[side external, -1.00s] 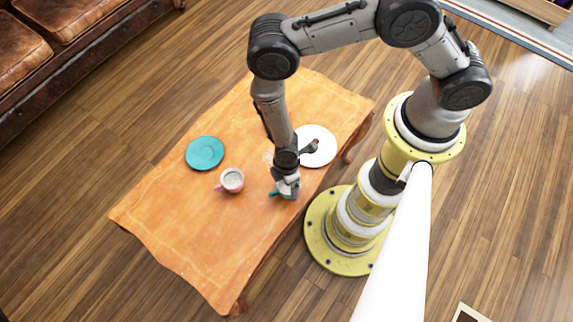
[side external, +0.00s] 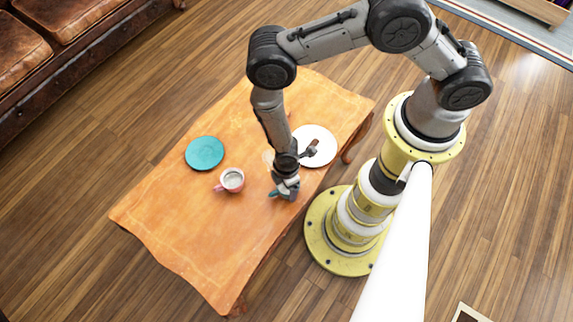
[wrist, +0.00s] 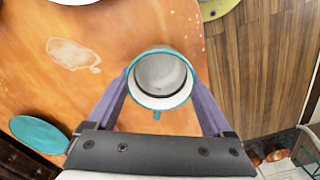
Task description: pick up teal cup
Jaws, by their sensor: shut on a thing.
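The teal cup (wrist: 161,78) sits between the two fingers of my gripper (wrist: 162,92) in the wrist view, with its open top facing the camera and its handle toward the palm. My gripper is shut on the cup's sides. In the side view, my gripper (side external: 284,190) is low over the near right part of the table, and only a bit of the teal cup (side external: 273,193) shows beside it; the rest is hidden. I cannot tell whether the cup still touches the table.
A pink cup (side external: 231,180) stands left of my gripper on the orange-brown table (side external: 190,235). A teal plate (side external: 205,153) lies further left. A white plate (side external: 322,157) lies behind right, partly hidden by my wrist. The table's front left is clear.

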